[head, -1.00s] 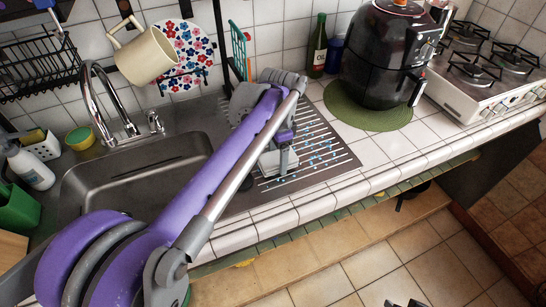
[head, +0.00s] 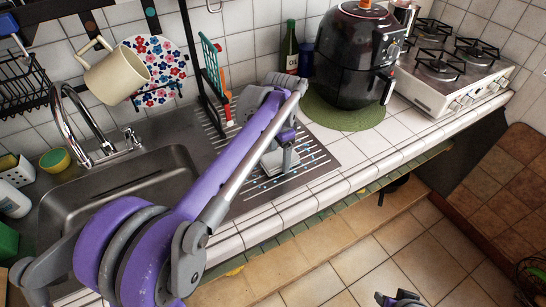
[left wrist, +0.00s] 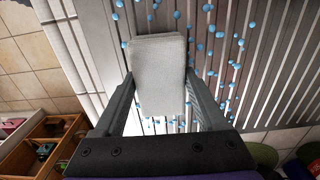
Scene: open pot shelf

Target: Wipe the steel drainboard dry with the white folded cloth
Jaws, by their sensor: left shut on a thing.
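The steel drainboard (head: 322,169), ribbed with pale lines, lies right of the sink. Blue drops dot it; in the left wrist view the drainboard (left wrist: 262,78) has many drops ahead of and right of the cloth. My left gripper (left wrist: 158,82) is shut on the white folded cloth (left wrist: 158,60), one finger on each side. In the head view my left gripper (head: 284,150) and the cloth (head: 272,163) are over the middle of the board, partly hidden by my arm. The cloth looks flat and low; contact cannot be told. A grey-purple part of mine shows at the bottom edge, possibly my right gripper.
The sink (head: 125,185) is left of the board. A black air fryer (head: 350,60) stands on a green mat (head: 345,117) to the right, with a green bottle (head: 290,48) behind. A dark upright post and teal rack (head: 211,62) stand at the board's back.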

